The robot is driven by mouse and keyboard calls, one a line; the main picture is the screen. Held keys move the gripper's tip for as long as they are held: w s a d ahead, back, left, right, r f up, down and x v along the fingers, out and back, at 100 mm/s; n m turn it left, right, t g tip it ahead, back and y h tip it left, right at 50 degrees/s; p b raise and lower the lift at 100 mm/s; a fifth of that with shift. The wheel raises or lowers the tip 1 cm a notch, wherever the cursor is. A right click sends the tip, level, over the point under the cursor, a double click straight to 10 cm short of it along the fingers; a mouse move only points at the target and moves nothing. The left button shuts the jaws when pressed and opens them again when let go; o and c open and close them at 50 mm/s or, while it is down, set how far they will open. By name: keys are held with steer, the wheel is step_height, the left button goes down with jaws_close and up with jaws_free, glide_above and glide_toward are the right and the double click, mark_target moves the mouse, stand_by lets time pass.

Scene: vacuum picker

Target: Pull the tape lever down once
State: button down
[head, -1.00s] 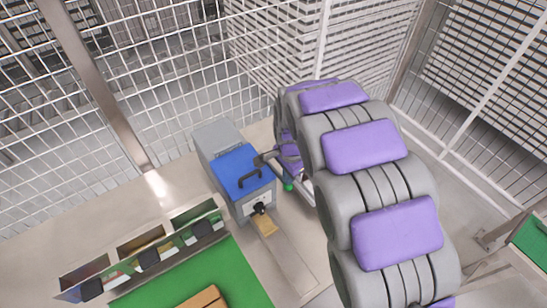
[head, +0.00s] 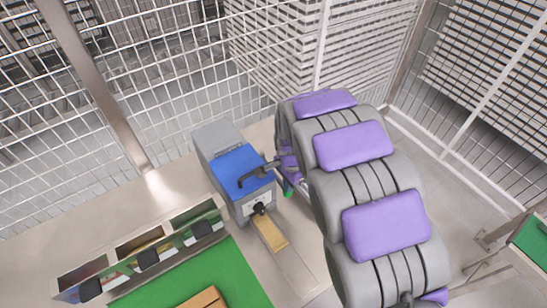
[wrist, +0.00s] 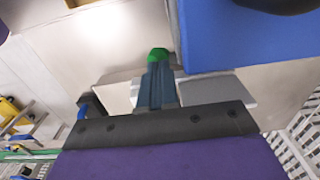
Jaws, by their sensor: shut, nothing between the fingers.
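The tape machine (head: 243,165) is a grey box with a blue top, left of my arm in the head view. A dark bent lever (head: 252,178) crosses its blue top, its right end close to my wrist. My gripper (head: 287,191), with a green tip, hangs at the machine's right side, partly hidden by my arm. In the wrist view my gripper (wrist: 158,58) has its teal fingers together and empty, left of the blue casing (wrist: 235,35). A dark rounded part (wrist: 278,4) shows at the top edge. I cannot tell whether my gripper touches the lever.
A strip of brown tape (head: 270,234) sticks out of the machine's front. A bin row (head: 145,250) stands at lower left beside a green mat (head: 235,275) with a cardboard box (head: 204,299). Wire mesh fencing (head: 200,70) closes off the back and right.

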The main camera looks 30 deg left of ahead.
steer(key=shift+f, duration=0.25)
steer(key=shift+a+f, duration=0.1)
steer(key=shift+f, duration=1.75)
steer(key=shift+w, duration=0.1)
steer(key=shift+r+p, duration=0.85)
steer(key=shift+r, duration=2.5)
